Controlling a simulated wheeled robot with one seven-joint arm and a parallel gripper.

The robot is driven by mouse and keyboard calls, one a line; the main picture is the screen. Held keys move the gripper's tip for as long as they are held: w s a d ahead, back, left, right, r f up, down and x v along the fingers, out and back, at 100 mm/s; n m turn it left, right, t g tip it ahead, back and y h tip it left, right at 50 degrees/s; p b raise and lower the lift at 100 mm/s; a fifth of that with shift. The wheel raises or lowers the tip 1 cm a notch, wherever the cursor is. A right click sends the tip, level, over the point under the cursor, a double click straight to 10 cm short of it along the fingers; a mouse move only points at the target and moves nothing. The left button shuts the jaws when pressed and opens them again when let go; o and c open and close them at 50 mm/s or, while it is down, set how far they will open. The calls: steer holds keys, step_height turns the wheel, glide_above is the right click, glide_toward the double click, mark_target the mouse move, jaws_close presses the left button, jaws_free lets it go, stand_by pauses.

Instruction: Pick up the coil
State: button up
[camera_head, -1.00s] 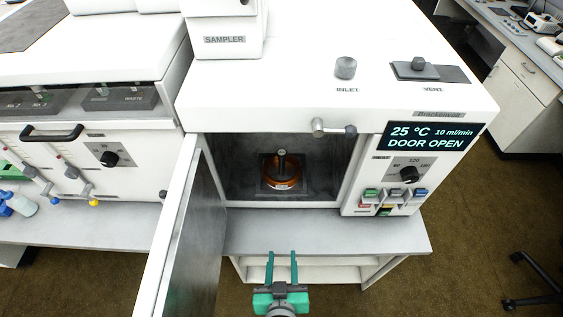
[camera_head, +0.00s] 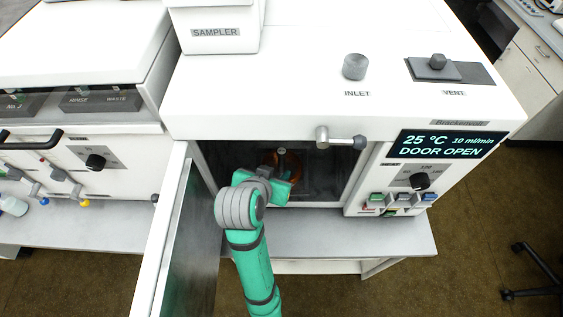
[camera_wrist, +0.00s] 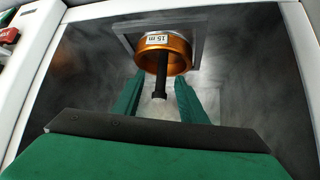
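The coil (camera_wrist: 179,59) is an orange-copper ring with a white "15 m" label, set around a dark post inside the open oven chamber. In the head view the coil (camera_head: 295,160) is mostly hidden behind my wrist. My gripper (camera_wrist: 158,85) reaches into the chamber. Its two green fingers are apart with nothing between them that they touch. The fingertips lie just short of the coil, one on either side of the dark post (camera_wrist: 160,80). In the head view my gripper's fingers are hidden.
The oven door (camera_head: 178,240) stands open on the left of the chamber. A latch handle (camera_head: 340,138) juts out over the opening. The control panel (camera_head: 405,180) reads "DOOR OPEN" and 25 °C. A grey bench top (camera_head: 400,235) runs below the oven.

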mark_target(280, 165)
steer(key=x, duration=0.5)
steer(key=shift+w+f, duration=0.1)
steer(key=shift+w, duration=0.15)
steer(key=shift+a+x, duration=0.15)
steer(key=shift+x, duration=1.15)
steer(key=shift+a+x, duration=0.1)
steer(key=shift+x, duration=1.2)
steer(key=shift+w, duration=0.1)
steer(key=shift+c, duration=0.3)
jaws_close()
